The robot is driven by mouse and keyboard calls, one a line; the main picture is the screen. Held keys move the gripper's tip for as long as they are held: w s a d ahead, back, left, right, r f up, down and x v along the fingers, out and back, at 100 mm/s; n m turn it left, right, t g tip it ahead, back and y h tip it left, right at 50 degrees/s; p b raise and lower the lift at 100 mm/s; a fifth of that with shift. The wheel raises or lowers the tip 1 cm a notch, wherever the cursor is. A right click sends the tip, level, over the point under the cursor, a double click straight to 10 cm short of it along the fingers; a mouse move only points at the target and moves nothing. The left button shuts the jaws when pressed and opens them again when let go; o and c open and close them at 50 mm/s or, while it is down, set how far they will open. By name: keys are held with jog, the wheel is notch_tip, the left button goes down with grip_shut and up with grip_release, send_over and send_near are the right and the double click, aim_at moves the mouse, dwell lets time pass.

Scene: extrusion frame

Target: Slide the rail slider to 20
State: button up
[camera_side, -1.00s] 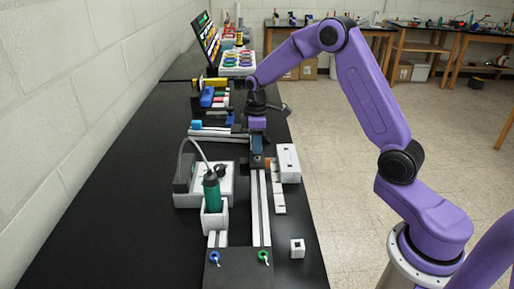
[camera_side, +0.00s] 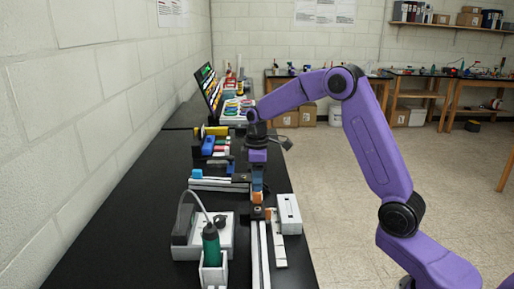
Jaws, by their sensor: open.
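The rail (camera_side: 260,260) is a pair of pale metal strips running from the near edge of the view toward the back of the black bench. The rail slider is a dark block (camera_side: 257,213) with an orange upright part (camera_side: 257,197), at the far part of the visible rail. My gripper (camera_side: 258,187) is open and points down directly above the slider. It looks clear of the slider or just over its top; the small gap is hard to judge. The scale marks and the slider's reading are too small to make out.
A white box (camera_side: 289,213) stands close to the right of the rail. A green-handled tool (camera_side: 210,245) sits in a white holder on the left, with a cabled white unit (camera_side: 183,237) behind it. Another rail (camera_side: 218,184) lies crosswise behind. Coloured parts fill the bench farther back.

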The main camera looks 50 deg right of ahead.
notch_tip(320, 180, up, 12)
dwell(0.4)
